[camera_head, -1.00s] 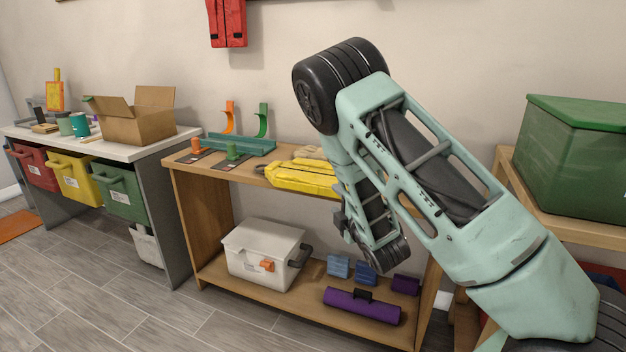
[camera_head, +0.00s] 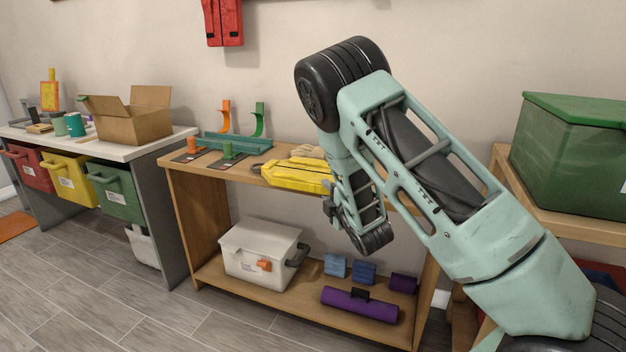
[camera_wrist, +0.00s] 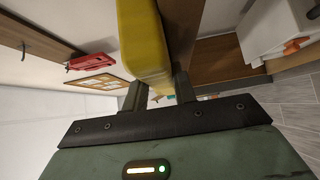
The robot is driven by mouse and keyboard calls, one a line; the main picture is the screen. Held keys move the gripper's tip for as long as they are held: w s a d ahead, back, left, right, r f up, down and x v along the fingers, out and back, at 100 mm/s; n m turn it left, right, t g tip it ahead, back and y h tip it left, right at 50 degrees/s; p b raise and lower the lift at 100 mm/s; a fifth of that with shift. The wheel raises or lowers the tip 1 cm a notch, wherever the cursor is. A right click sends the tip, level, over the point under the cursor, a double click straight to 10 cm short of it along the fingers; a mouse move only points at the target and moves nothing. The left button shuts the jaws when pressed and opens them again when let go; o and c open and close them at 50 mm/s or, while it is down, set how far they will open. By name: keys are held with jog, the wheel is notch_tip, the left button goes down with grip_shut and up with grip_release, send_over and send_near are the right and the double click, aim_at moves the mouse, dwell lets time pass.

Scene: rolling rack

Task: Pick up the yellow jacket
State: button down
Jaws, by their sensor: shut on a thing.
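The yellow jacket (camera_head: 294,176) is a folded bundle at the front of the wooden rack's top shelf in the head view. In the wrist view the yellow jacket (camera_wrist: 143,45) fills the upper middle and reaches down between the fingers. My gripper (camera_wrist: 159,93) is shut on its near end, one finger on each side. In the head view my forearm and wrist hang in front of the shelf's right part and hide the jacket's right end. I cannot tell whether the jacket is lifted off the shelf.
Beige gloves (camera_head: 306,152) lie behind the jacket. A teal tray (camera_head: 238,143) with hooks stands to its left. A white cooler box (camera_head: 262,255) and a purple roll (camera_head: 360,306) sit on the lower shelf. A green bin (camera_head: 570,155) stands at right.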

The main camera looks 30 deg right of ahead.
jog(key=shift+r, duration=0.1)
notch_tip(320, 180, up, 10)
jog(key=p, duration=0.2)
jog(key=shift+p, duration=0.35)
dwell(0.5)
